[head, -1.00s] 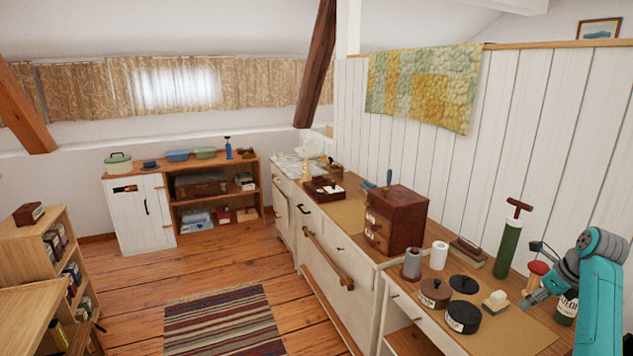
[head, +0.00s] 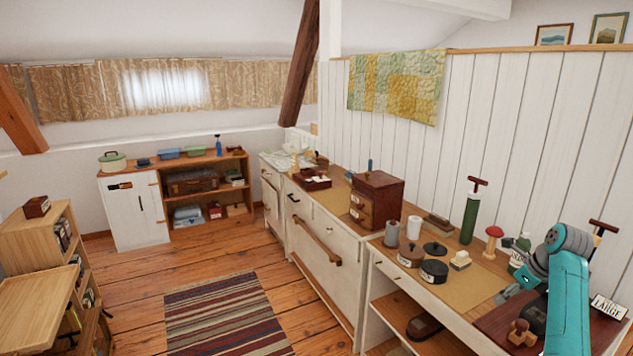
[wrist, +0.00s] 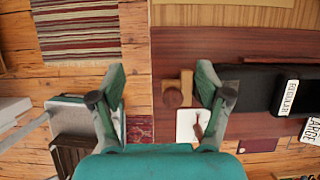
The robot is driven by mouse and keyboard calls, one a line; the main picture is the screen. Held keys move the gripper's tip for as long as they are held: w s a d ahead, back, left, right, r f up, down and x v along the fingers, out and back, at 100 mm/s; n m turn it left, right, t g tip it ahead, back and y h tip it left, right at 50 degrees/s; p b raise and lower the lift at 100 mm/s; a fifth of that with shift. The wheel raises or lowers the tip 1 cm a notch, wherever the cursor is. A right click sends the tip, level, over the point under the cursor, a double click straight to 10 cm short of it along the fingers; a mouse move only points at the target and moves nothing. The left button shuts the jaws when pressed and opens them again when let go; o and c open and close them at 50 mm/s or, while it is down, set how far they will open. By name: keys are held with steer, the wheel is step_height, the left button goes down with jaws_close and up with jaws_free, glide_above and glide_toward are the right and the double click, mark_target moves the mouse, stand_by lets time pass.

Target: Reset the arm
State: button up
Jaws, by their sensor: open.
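My teal arm stands at the right of the head view, over the near end of the counter. My gripper (head: 508,292) points left there, partly hidden by the wrist joint. In the wrist view my gripper (wrist: 161,80) shows two fingers spread wide apart with nothing between them. Below the fingers are the floor and the edge of a dark red-brown board (wrist: 200,52). A round-topped wooden knob piece (wrist: 174,97) lies below, near the right finger; it also shows in the head view (head: 521,333).
The counter (head: 472,288) holds dark round tins (head: 434,271), a green cylinder with a T-handle (head: 471,215), a red-topped mushroom shape (head: 493,241) and a drawer box (head: 377,199). A black box labelled REGULAR (wrist: 252,88) lies on the board. Open floor and a striped rug (head: 225,315) are left.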

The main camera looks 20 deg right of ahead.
steer(key=w+a+f+n+t+h, duration=0.15)
steer(key=a+f+n, duration=0.55)
steer(key=a+f, duration=1.15)
steer(key=s+a+f+n+t, duration=0.1)
steer(key=s+a+f+n, duration=0.4)
steer(key=a, duration=0.3)
steer(key=s+a+f+n+t, duration=0.1)
steer(key=s+a+f+n, duration=0.2)
steer(key=s+a+f, duration=0.35)
steer(key=s+a+r+n+t+h, duration=0.1)
steer(key=s+a+r+n+t, duration=0.25)
steer(key=s+a+n, duration=0.9)
steer(key=s+a+r+n+t+y, duration=0.1)
steer(key=s+a+r+n, duration=0.2)
steer(key=s+r, duration=0.6)
steer(key=s+a+r+n+t+y, duration=0.1)
steer(key=s+a+r+n, duration=0.3)
steer(key=s+r, duration=0.4)
steer(key=shift+s+a+r+t, duration=0.4)
steer(key=shift+a+r+t, duration=0.25)
steer(key=shift+r, duration=0.2)
